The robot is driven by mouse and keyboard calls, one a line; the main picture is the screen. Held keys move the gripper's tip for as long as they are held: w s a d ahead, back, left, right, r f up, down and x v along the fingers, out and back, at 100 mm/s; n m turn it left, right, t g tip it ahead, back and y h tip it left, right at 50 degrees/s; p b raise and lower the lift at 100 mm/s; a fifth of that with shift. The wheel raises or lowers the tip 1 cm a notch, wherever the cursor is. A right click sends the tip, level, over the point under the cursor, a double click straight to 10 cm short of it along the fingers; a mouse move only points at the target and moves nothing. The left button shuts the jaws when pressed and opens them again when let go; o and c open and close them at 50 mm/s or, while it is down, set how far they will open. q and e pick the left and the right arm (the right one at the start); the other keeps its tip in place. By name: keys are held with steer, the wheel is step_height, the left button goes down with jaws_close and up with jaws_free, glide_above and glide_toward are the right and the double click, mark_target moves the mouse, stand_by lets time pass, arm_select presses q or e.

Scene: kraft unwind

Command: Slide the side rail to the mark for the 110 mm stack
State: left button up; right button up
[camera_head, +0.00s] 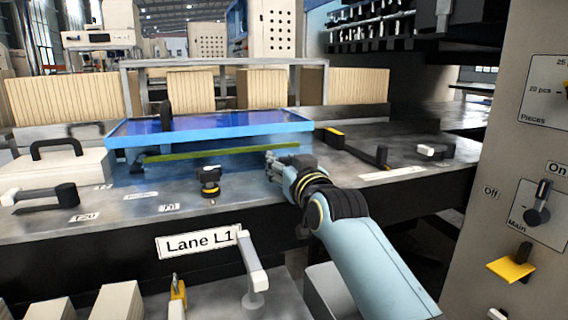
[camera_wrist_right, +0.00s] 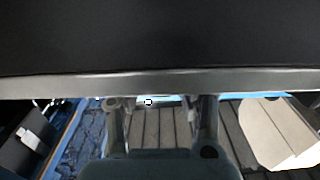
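A light blue translucent guard (camera_head: 125,127) stands on the grey metal deck (camera_head: 330,185), with a long green-yellow bar (camera_head: 215,150) at its front. I cannot tell for certain which part is the side rail. My right gripper (camera_head: 277,163) is at the guard's right front, right of the knob. The right wrist view shows its fingers (camera_wrist_right: 162,125) apart with nothing visible between them. My left gripper is out of view.
A black-handled lever (camera_head: 50,194) lies at the left, and another black handle (camera_head: 365,152) is right of the guard. A control panel (camera_head: 510,190) stands close at right.

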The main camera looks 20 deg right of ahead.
steer(key=shift+o, duration=0.2)
steer(key=shift+s, duration=0.1)
steer(key=s, duration=1.2)
steer(key=shift+d, duration=0.2)
